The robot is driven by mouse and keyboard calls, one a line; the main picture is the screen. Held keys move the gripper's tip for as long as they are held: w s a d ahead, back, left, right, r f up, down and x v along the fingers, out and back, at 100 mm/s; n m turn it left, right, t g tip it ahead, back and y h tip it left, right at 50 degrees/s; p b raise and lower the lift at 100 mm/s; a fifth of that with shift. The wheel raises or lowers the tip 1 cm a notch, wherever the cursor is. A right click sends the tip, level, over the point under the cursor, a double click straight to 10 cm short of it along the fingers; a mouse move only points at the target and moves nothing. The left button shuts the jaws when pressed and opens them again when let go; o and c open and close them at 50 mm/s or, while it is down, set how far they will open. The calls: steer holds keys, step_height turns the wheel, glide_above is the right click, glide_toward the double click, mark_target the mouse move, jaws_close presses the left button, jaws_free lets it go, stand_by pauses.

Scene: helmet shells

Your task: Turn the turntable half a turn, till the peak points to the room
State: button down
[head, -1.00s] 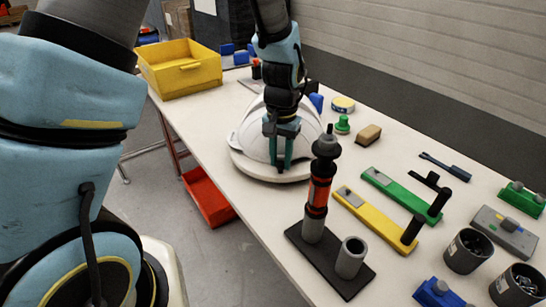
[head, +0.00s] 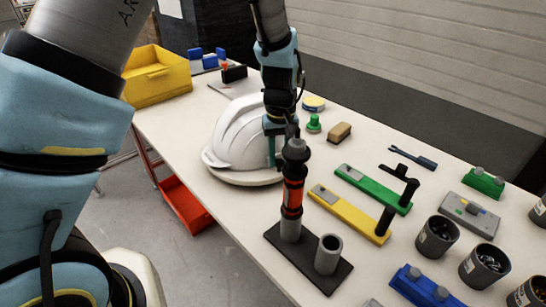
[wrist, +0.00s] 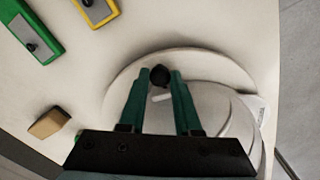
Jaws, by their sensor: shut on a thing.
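The white helmet shell (head: 235,135) sits on a round pale turntable (head: 235,179) near the table's left edge. Its brim juts out to the left in the head view, towards the table edge. In the wrist view the shell (wrist: 215,115) is partly hidden by my gripper. My gripper (head: 275,164) points down at the turntable's right side, beside the shell. In the wrist view my gripper (wrist: 160,80) is shut on a black knob (wrist: 159,76) near the turntable's rim (wrist: 125,82). The knob is hidden in the head view.
A black stand (head: 318,272) with a tall red-and-black tool (head: 292,190) stands close in front of my gripper. Yellow (head: 345,213) and green (head: 370,187) fixtures lie to the right. A yellow bin (head: 160,85) stands at the back left.

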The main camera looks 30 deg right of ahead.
steer(key=shift+w+d+n+p, duration=0.2)
steer(key=shift+d+n+p, duration=0.1)
steer(key=shift+d+n, duration=0.8)
steer(key=shift+d, duration=0.25)
steer(key=c, duration=0.6)
jaws_free()
step_height(320, 180, up, 11)
steer(key=shift+f+b, duration=0.1)
steer(key=shift+b, duration=1.05)
